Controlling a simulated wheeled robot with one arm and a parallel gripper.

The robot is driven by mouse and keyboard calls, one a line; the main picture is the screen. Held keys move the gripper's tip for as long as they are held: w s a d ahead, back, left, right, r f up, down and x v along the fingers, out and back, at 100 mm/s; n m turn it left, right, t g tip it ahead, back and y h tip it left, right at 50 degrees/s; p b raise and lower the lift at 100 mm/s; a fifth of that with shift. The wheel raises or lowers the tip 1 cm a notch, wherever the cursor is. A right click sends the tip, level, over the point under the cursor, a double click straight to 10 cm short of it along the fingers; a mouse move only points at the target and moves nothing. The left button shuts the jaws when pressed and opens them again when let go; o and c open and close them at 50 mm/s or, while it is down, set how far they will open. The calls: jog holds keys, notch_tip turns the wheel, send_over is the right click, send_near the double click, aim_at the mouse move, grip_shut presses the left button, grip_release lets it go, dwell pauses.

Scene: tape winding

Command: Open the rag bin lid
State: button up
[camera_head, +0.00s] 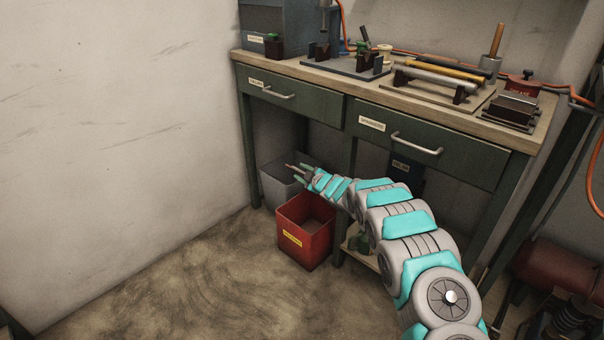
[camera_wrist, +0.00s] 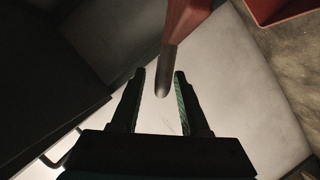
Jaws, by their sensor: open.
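A red bin (camera_head: 305,232) with a yellow label stands on the floor by the bench's left end in the head view. Its top looks open, with a brownish inside. My gripper (camera_head: 297,172) is open above and behind it. In the wrist view, a red piece with a rounded grey tip (camera_wrist: 163,82) reaches down between the spread fingers of my gripper (camera_wrist: 160,76). The fingers are apart with gaps to both sides of the tip. I cannot tell whether this piece is the lid or its handle. A red rim (camera_wrist: 275,10) shows at the upper right.
A grey bin (camera_head: 276,187) stands behind the red bin, under the bench (camera_head: 440,105). Two drawers with handles front the bench, with tools on top. The wall is close on the left. Floor (camera_head: 190,285) in front is clear.

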jog(key=shift+s, duration=0.1)
jog(key=shift+s+d, duration=0.4)
jog(key=shift+s, duration=0.1)
jog(key=b+v, duration=0.1)
jog(key=v, duration=0.5)
jog(key=shift+d+r, duration=0.15)
jog(key=shift+r, duration=0.05)
jog(key=shift+s, duration=0.1)
jog(key=shift+c, duration=0.3)
